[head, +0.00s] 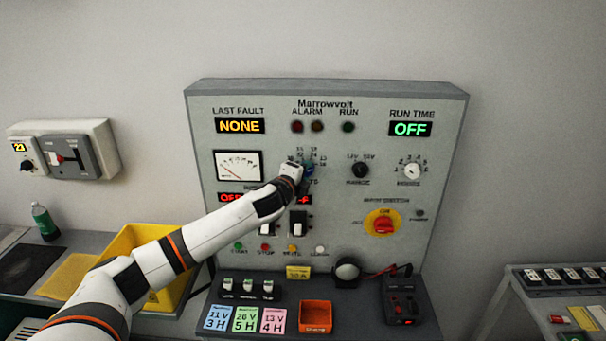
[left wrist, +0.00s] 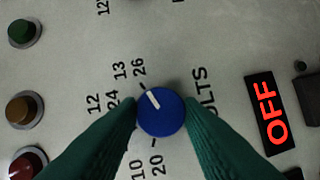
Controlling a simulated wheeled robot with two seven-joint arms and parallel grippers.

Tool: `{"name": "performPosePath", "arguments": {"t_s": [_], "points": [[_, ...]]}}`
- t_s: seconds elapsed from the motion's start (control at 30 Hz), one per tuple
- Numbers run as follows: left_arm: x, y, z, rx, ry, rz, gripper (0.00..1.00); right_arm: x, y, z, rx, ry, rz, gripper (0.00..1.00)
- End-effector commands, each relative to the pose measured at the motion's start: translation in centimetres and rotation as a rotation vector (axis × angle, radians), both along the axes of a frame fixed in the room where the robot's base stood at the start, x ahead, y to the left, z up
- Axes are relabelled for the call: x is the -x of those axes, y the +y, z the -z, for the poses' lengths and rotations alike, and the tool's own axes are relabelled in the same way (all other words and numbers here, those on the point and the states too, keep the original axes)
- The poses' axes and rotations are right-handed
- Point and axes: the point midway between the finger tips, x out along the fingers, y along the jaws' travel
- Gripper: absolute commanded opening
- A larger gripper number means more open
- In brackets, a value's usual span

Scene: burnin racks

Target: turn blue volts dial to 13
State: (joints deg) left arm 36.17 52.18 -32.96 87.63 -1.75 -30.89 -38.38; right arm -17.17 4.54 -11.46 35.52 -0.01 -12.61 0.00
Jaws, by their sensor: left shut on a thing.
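The blue volts dial (left wrist: 160,114) is between the two green fingertips of my left gripper (left wrist: 161,115), which touch it from both sides. Its white pointer line points up and left in the left wrist view, close to the tick by the 13/26 label; the 12/24 label is further left and 10/20 below. In the head view my left arm reaches up to the panel, and a bit of the blue dial (head: 309,169) shows beside my left gripper (head: 300,176). The gripper hides part of the scale there. My right gripper is not in view.
The grey Marrowvolt panel (head: 330,95) carries a range knob (head: 360,170), an hours knob (head: 411,170) and a red rotary switch (head: 383,225). An OFF display (left wrist: 271,112) is beside the dial. A yellow bin (head: 140,236) stands left of the panel.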

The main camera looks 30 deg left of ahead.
Motion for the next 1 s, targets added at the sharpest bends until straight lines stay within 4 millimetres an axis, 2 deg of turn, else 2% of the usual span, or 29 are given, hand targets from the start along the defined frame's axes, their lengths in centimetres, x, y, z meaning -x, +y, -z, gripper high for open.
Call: {"name": "performPosePath", "arguments": {"t_s": [0.3,0.33,0.43,0.77,0.87,1.0], "points": [[0.0,-0.1,0.2,-0.001,0.005,0.002,0.10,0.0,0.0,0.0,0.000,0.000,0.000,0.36],[0.0,-0.1,0.2,-0.001,0.005,0.002,0.38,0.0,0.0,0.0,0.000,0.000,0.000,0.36],[0.0,-0.1,0.2,0.000,0.003,0.002,0.54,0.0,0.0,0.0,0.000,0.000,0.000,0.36],[0.1,0.0,0.1,-0.001,0.000,0.001,0.55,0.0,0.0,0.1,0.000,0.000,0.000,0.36],[0.7,-0.1,0.1,-0.001,0.000,0.001,0.55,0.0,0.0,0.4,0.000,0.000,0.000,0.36],[2.5,-0.4,0.1,-0.001,0.002,0.002,0.55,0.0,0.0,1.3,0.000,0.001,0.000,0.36]]}}
